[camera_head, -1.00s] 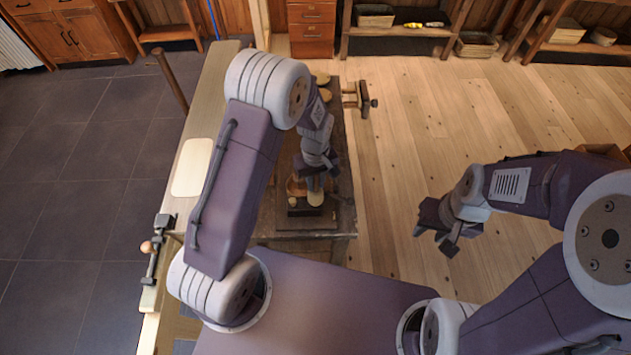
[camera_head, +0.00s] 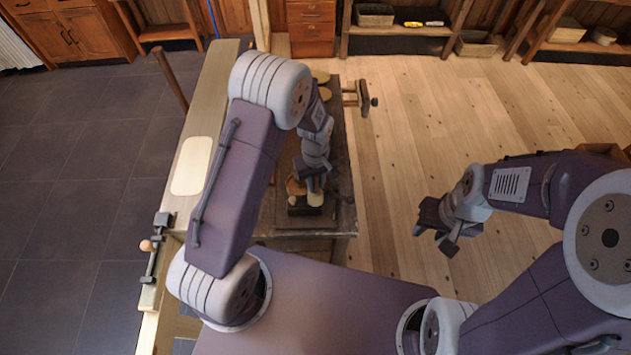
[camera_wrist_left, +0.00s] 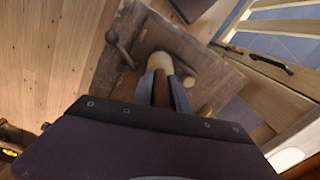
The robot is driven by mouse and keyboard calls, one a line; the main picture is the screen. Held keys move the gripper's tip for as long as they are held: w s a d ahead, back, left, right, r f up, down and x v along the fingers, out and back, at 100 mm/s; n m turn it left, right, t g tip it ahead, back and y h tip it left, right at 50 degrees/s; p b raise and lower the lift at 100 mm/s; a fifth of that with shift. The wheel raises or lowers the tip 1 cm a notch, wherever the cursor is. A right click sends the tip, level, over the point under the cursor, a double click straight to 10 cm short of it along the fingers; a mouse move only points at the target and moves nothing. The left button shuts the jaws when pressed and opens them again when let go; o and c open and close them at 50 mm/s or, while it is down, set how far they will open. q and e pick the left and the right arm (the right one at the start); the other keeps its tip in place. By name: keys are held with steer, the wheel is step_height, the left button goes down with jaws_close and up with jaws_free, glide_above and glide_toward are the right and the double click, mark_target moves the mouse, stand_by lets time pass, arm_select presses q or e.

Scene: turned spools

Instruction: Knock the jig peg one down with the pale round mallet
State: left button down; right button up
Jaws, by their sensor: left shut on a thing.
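My left gripper (camera_head: 314,178) is over the dark workbench (camera_head: 342,160) and is shut on the brown handle of the pale round mallet (camera_head: 316,199). In the left wrist view the fingers (camera_wrist_left: 161,88) close around the handle, with the mallet's pale head (camera_wrist_left: 160,62) just beyond them. In the head view the mallet head hangs beside a dark jig block (camera_head: 304,209) near the bench's front end. A small pale peg top (camera_head: 292,200) shows at the block's left; I cannot tell its height. My right gripper (camera_head: 437,227) is open and empty over the floor.
A pale long bench (camera_head: 205,120) with a light board (camera_head: 192,166) runs along the left. A wooden vise (camera_head: 362,98) sticks out at the workbench's right side. Round wooden pieces (camera_head: 320,76) lie at its far end.

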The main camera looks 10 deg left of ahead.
arm_select(q)
steer(key=shift+r+p, duration=1.5)
steer(key=shift+r, duration=0.2)
steer(key=shift+r+p, duration=0.3)
steer(key=shift+r, duration=0.05)
step_height(320, 180, up, 6)
steer(key=p, duration=0.4)
steer(key=shift+f+p, duration=0.25)
steer(key=shift+p, duration=0.1)
steer(key=shift+f, duration=0.15)
